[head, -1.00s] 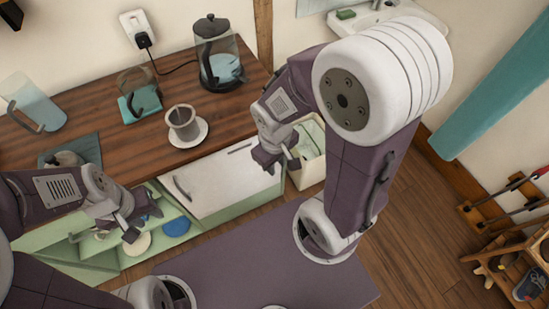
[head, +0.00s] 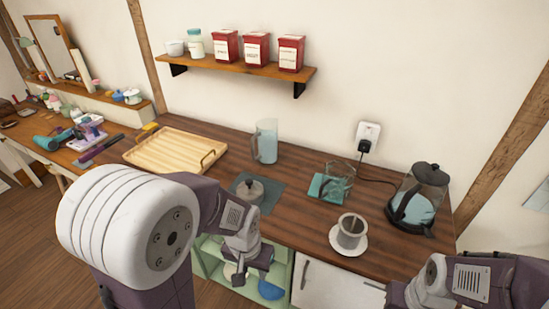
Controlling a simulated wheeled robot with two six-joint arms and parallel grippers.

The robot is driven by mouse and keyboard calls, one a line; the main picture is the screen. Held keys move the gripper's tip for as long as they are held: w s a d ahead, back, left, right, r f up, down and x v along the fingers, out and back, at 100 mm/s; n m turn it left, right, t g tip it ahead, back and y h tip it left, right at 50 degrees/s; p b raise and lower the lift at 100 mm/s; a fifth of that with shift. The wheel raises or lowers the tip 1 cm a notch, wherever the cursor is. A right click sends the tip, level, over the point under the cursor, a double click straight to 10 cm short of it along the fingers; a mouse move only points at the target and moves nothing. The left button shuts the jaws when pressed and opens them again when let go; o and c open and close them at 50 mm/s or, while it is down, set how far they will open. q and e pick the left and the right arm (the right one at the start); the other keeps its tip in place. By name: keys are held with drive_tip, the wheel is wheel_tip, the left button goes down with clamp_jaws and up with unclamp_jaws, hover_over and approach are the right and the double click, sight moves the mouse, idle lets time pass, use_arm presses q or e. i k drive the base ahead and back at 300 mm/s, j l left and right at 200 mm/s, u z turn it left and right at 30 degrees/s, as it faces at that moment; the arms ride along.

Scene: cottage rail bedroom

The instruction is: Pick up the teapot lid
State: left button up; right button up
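A small grey round piece with a knob on top, which looks like the teapot lid (head: 249,190), lies on a dark teal mat (head: 270,193) near the counter's front edge. I cannot tell whether a pot is under it. My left gripper (head: 251,275) hangs in front of the counter, below and apart from the mat. Its fingers point down before the open green shelves, and their gap is unclear. My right gripper (head: 396,296) is at the bottom edge, low and right of the cup, its fingers not clearly shown.
On the counter stand a wooden tray (head: 177,153), a glass pitcher (head: 266,142), a glass with a teal cloth (head: 332,184), a grey cup (head: 351,231) on a white saucer (head: 338,246) and a kettle (head: 417,200). A shelf (head: 230,70) holds red canisters above.

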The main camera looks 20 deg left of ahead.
sight(249, 190)
drive_tip(key=j+u, duration=0.15)
drive_tip(key=u, duration=0.25)
drive_tip(key=j+u, duration=0.1)
drive_tip(key=u, duration=0.3)
